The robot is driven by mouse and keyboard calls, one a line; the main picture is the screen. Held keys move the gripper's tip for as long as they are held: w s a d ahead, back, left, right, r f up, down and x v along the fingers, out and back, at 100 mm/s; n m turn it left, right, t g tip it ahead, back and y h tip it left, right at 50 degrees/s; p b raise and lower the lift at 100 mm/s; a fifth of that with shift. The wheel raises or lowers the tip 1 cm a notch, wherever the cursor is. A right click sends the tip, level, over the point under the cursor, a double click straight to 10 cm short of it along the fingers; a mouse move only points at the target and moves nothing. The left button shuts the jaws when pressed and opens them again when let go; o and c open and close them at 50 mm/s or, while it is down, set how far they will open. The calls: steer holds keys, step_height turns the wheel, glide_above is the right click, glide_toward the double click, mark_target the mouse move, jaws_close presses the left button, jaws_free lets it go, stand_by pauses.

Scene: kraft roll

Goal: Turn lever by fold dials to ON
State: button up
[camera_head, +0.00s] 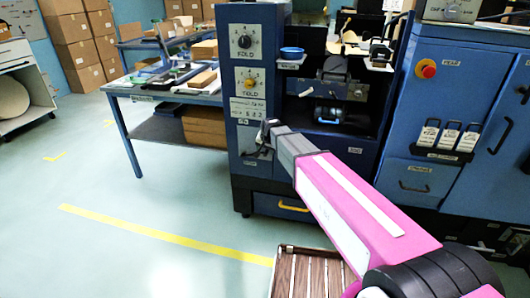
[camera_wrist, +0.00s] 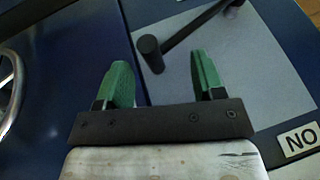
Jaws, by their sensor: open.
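The blue panel (camera_head: 233,110) carries a dark dial (camera_head: 245,42) above a yellow dial (camera_head: 250,82), both with FOLD-like labels. The lever shows in the wrist view as a black arm (camera_wrist: 190,27) on a pale plate (camera_wrist: 262,65), ending in a round knob (camera_wrist: 150,52). A white label (camera_wrist: 299,139) at the plate's lower right reads NO as seen. My gripper (camera_wrist: 160,65) has its green fingers open. The knob appears in the gap between the fingertips, nearer the left one; I cannot tell its depth. In the head view, my gripper (camera_head: 268,128) is at the panel below the dials and hides part of the lever.
A silver ring (camera_wrist: 12,85) is at the left edge of the wrist view. A blue bowl (camera_head: 291,53) sits on a small shelf right of the panel. A workbench (camera_head: 170,97) stands left, a blue cabinet (camera_head: 470,80) right. A slatted crate (camera_head: 285,270) is on the floor.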

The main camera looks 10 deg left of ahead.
steer(key=shift+x, duration=1.3)
jaws_close()
